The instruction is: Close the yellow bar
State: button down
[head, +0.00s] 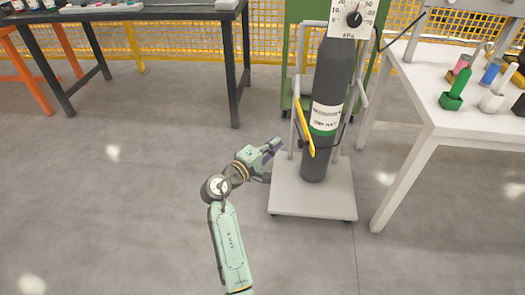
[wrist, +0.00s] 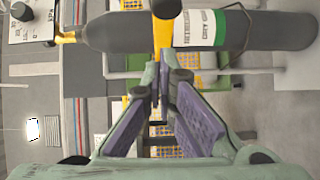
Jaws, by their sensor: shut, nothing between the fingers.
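The yellow bar (head: 304,126) is on the left side of the cart's frame in the head view. In the wrist view a yellow length (wrist: 163,36) crosses in front of the cylinder (wrist: 115,31). My gripper (head: 277,146) is just left of the bar's lower end, with its fingers pointing toward the cart. In the wrist view my gripper (wrist: 161,78) has its fingertips together and empty, close to the yellow length. Whether they touch it I cannot tell.
The dark cylinder (head: 335,80) stands upright on the grey cart (head: 310,203). A white table (head: 425,95) with small coloured items is to the right. A dark table (head: 150,12) is at the back left. The floor left of my arm is clear.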

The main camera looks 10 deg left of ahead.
jog(key=shift+w+d+f+p, duration=0.1)
jog(key=shift+w+d+p, duration=0.1)
jog(key=shift+d, duration=0.75)
jog(key=shift+w+d+p, duration=0.1)
jog(key=shift+d+p, duration=0.05)
jog(key=shift+d, duration=0.75)
jog(key=shift+d, duration=0.15)
